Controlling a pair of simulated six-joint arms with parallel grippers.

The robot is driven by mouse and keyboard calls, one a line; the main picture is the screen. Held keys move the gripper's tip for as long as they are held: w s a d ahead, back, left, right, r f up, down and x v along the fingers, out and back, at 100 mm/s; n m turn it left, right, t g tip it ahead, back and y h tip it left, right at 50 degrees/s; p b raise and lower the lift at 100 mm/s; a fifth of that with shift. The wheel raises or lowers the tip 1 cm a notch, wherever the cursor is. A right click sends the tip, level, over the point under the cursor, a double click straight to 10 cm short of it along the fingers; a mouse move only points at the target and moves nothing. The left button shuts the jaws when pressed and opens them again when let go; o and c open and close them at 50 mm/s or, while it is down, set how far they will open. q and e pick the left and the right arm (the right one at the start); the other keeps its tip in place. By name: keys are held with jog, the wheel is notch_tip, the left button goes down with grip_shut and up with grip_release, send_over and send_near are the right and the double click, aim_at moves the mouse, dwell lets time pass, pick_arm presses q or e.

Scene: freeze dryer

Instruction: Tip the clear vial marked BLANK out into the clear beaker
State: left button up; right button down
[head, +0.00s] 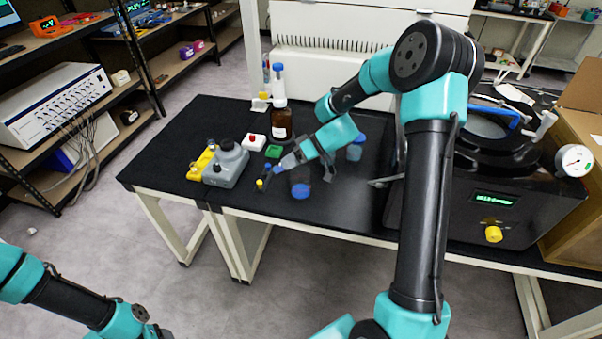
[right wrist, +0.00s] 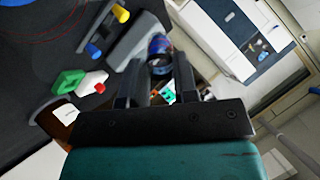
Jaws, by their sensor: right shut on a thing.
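My right gripper (head: 272,172) is low over the front of the black bench. In the right wrist view its two fingers (right wrist: 160,72) are shut on a small see-through vial (right wrist: 160,50) with dark blue showing at its end. Its marking cannot be read. In the head view the fingers mostly hide the vial. A see-through vessel with blue in it (head: 301,190) stands just right of the gripper, and another bluish one (head: 355,148) is farther back. I cannot tell which is the clear beaker. My left gripper is out of view; only its arm shows at lower left.
A black machine (head: 470,205) fills the right. The bench's left end is clear.

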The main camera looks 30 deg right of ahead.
jog(key=shift+d+r+t+y, duration=0.1)
jog(key=shift+t+y, duration=0.4)
jog(key=shift+y, duration=0.8)
dwell(0.4)
jog(key=shift+s+d+r+y, duration=0.25)
jog(key=shift+d+r+y, duration=0.4)
jog(key=shift+r, duration=0.2)
dwell(0.4)
